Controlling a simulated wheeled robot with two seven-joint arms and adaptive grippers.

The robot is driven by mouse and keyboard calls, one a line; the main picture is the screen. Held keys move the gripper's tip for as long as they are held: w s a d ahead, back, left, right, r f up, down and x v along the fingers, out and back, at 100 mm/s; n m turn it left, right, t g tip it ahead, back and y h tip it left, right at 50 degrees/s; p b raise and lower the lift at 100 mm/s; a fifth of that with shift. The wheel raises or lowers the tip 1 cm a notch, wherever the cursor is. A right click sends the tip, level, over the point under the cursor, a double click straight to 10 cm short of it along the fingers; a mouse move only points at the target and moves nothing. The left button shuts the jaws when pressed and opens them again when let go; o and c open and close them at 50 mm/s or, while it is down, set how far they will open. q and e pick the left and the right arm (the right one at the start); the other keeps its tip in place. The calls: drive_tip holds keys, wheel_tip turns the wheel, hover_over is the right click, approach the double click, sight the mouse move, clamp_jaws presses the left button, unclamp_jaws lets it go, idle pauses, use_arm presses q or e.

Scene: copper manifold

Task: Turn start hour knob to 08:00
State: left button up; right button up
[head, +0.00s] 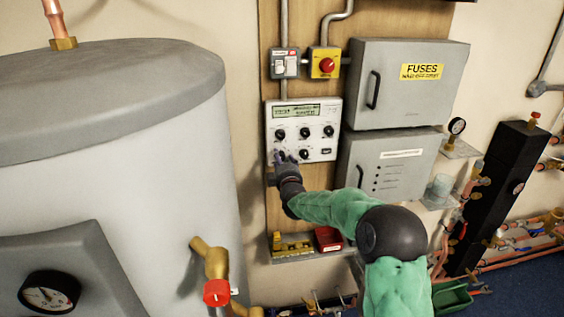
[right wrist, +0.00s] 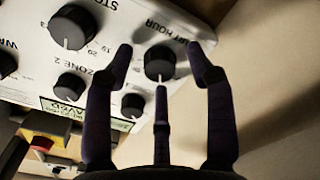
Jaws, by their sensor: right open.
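The white control panel (head: 333,118) is on the wooden board, with a small display and several black knobs. In the right wrist view the panel is upside down. The start hour knob (right wrist: 159,60) is black and round, with partly visible "HOUR" lettering beside it; a small pale mark shows at its lower edge. My right gripper (head: 279,157) is at the panel's lower left corner and covers much of that knob in the head view. In the right wrist view its three dark fingers (right wrist: 163,70) are open, spread around the knob. I cannot tell whether they touch it. My left gripper is not in view.
Another knob (right wrist: 72,27) sits beside the start hour knob. A red rotary switch (head: 327,65) and the grey fuse box (head: 408,95) are above and to the right. A large grey tank (head: 120,130) fills the left. A shelf with a red box (head: 328,238) is below.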

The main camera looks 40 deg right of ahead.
drive_tip(key=shift+w, duration=0.1)
clamp_jaws()
idle(0.3)
drive_tip(key=shift+f+m+b, duration=0.2)
drive_tip(key=shift+m+b, duration=4.15)
drive_tip(key=shift+m, duration=1.45)
